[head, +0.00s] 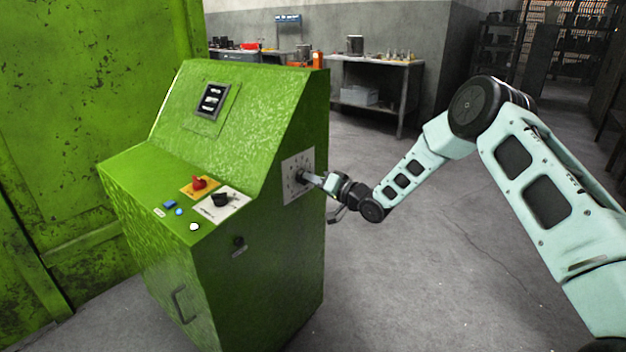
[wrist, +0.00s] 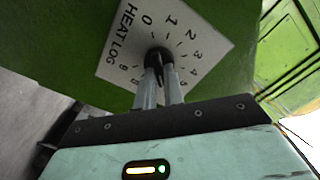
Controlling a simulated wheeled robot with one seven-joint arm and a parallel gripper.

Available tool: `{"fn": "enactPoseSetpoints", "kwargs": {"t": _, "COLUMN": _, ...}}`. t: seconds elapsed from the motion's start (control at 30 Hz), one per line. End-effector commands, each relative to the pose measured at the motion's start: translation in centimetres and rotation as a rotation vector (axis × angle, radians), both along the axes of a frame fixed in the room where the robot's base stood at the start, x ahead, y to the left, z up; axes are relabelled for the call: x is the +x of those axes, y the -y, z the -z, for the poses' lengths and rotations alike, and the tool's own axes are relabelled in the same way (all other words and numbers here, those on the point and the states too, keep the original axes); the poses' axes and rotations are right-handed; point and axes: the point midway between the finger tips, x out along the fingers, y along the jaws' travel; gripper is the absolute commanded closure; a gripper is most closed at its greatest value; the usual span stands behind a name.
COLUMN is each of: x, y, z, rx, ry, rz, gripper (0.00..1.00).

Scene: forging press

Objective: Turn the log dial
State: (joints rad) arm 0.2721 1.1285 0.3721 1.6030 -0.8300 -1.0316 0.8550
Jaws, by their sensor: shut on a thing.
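The log dial is a small dark knob (wrist: 158,57) on a white plate (wrist: 205,40) lettered "HEAT LOG" with a ring of numbers, in the wrist view. In the head view the plate (head: 291,186) is on the right side face of the green console (head: 250,240). My gripper (head: 312,178) reaches it from the right. In the wrist view both fingers of my gripper (wrist: 160,76) are closed on the knob, one on each side. The fingertips partly hide the knob and the lower plate marks, so its exact setting is hard to tell.
The console top has a red knob (head: 199,183), a black selector (head: 220,199) and small buttons. A large green machine wall (head: 60,130) stands at the left. A workbench (head: 390,65) is at the back. The floor right of the console is clear.

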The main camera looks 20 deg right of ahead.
Motion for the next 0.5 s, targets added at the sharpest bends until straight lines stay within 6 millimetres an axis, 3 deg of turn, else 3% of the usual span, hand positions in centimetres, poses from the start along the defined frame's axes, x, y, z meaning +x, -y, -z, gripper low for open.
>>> {"fn": "enactPoseSetpoints", "kwargs": {"t": 0.4, "x": -0.16, "y": 0.01, "z": 0.41, "rx": 0.001, "ry": -0.010, "rz": -0.002, "gripper": 1.00}}
{"fn": "enactPoseSetpoints", "kwargs": {"t": 0.43, "x": -0.16, "y": 0.01, "z": 0.41, "rx": 0.001, "ry": -0.011, "rz": -0.001, "gripper": 0.82}}
{"fn": "enactPoseSetpoints", "kwargs": {"t": 0.5, "x": -0.14, "y": 0.01, "z": 0.36, "rx": 0.002, "ry": -0.010, "rz": -0.001, "gripper": 0.68}}
